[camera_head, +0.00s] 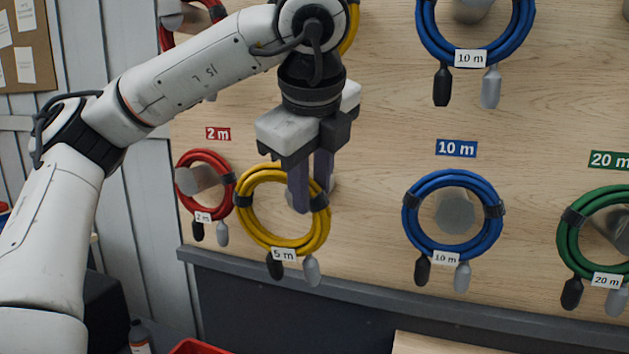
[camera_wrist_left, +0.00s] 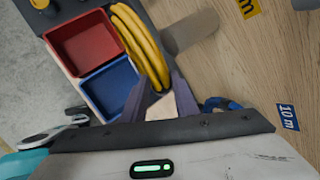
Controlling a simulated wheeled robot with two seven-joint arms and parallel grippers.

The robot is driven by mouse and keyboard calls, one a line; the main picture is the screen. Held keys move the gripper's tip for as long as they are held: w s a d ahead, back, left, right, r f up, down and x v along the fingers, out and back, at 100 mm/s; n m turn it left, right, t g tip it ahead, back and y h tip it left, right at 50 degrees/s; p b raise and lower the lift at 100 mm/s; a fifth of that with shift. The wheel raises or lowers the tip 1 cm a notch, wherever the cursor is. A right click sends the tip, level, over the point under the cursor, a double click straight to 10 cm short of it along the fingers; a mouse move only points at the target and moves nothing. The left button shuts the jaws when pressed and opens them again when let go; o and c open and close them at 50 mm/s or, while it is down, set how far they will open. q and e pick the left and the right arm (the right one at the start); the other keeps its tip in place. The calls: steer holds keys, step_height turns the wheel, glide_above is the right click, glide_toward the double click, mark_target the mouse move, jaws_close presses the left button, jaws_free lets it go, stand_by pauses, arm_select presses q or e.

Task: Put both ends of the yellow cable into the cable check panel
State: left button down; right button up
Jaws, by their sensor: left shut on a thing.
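The yellow cable (camera_head: 246,227) is a coil tagged 5 m, in front of the wooden board's lower row. Its black plug (camera_head: 275,267) and grey plug (camera_head: 311,270) hang below. My left gripper (camera_head: 310,198) is shut on the coil's upper right part, beside a dark strap. In the left wrist view the yellow strands (camera_wrist_left: 142,45) run down to between the fingers (camera_wrist_left: 160,103). A grey peg (camera_wrist_left: 190,32) shows beside the coil; I cannot tell whether the coil still rests on it. I cannot identify the cable check panel. My right gripper is out of view.
A red coil (camera_head: 183,161) hangs close at the left. A blue coil (camera_head: 410,228) and a green coil (camera_head: 566,243) hang to the right. A red bin (camera_wrist_left: 84,43) and a blue bin (camera_wrist_left: 106,88) stand below. Bare board separates yellow from blue.

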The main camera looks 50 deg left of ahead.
arm_select(q)
steer(key=shift+s+d+r+p, duration=0.1)
steer(key=shift+s+d+p, duration=0.3)
steer(key=shift+s, duration=0.35)
steer(key=shift+s+d+p, duration=0.15)
steer(key=shift+s+d, duration=0.3)
steer(key=shift+s, duration=0.3)
